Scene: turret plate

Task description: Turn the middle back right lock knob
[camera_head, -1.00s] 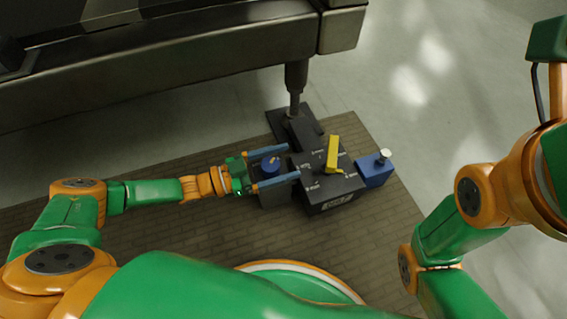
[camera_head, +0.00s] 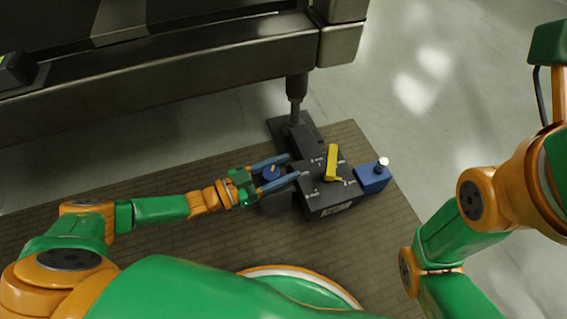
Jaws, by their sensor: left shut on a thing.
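A small blue knob (camera_head: 271,173) with a thin orange mark on top sits at the left side of a black block (camera_head: 325,200). My left gripper (camera_head: 283,169) reaches in from the left, and its two blue fingers lie on either side of this knob, shut on it. The fingertips reach the block's left edge. A blue box (camera_head: 372,178) with a pale round knob (camera_head: 383,162) is at the block's right side. My right gripper is out of view; only the right arm shows.
A dark post (camera_head: 296,92) stands just behind the block, under a large dark metal machine body (camera_head: 180,75) that fills the upper left. The block stands on a brown brick-patterned mat (camera_head: 180,250). The grey floor to the right is clear.

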